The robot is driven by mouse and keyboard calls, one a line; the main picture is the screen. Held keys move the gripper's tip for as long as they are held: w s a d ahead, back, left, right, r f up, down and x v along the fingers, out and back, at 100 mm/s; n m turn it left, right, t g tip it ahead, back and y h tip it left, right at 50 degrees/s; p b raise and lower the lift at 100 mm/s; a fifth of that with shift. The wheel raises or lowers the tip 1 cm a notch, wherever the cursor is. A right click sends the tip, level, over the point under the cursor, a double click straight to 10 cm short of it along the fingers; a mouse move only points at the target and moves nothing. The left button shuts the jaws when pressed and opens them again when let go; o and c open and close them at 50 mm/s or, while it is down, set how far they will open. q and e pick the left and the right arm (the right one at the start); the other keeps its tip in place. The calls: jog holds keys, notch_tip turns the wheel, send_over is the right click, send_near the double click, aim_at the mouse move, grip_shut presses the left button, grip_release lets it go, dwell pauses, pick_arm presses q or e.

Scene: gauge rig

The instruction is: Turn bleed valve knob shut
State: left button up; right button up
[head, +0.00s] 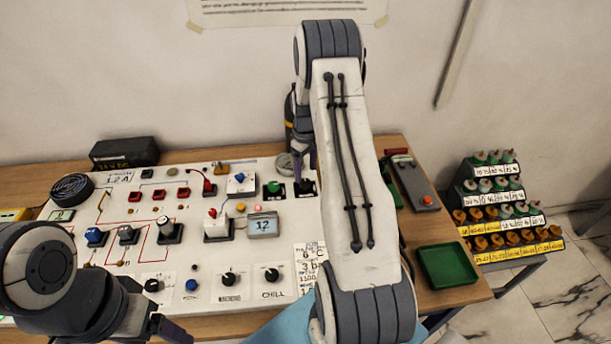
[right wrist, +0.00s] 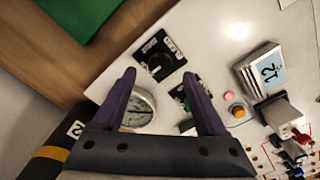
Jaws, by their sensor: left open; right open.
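A dark round knob (right wrist: 157,62) on a black plate with a small label lies between and beyond the fingertips of my right gripper (right wrist: 159,76) in the right wrist view. A green knob (right wrist: 184,98) on another black plate sits close to the right finger; it also shows in the head view (head: 273,188). The labels are too small to read, so I cannot tell which is the bleed valve. My right gripper is open and empty over this panel corner; in the head view my arm hides much of it. My left gripper (head: 150,312) is open at the lower left.
A round gauge (right wrist: 140,108) lies beside the knobs, partly behind the left finger. The white panel (head: 190,262) carries several switches, knobs and a display (head: 263,225) reading 12.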

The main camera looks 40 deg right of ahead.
aim_at(305, 181)
jog(key=shift+f+p, duration=0.4)
jog(key=shift+f, duration=1.75)
grip_shut()
